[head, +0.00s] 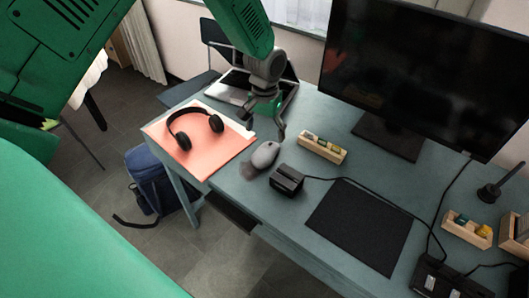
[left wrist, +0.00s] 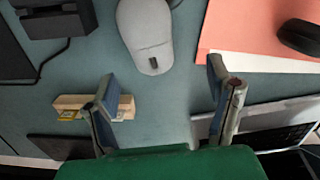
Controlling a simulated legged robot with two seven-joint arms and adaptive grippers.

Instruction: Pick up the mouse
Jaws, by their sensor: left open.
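The grey mouse (head: 265,154) lies on the blue-grey table (head: 325,175), between the orange folder and a small black device. In the left wrist view the mouse (left wrist: 146,33) is at the top centre, beyond the fingertips. My left gripper (head: 268,118) is above the table, just behind the mouse in the head view. In the left wrist view its two fingers (left wrist: 163,90) are wide apart with nothing between them. The mouse appears clear of both fingers. My right gripper is not in view.
Headphones (head: 184,137) lie on the orange folder (head: 224,158) left of the mouse. A black device (head: 287,180) and a wooden tray (head: 322,149) stand close on the right. A laptop (head: 232,90) is behind. A mousepad (head: 357,222) and a monitor (head: 420,70) are further right.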

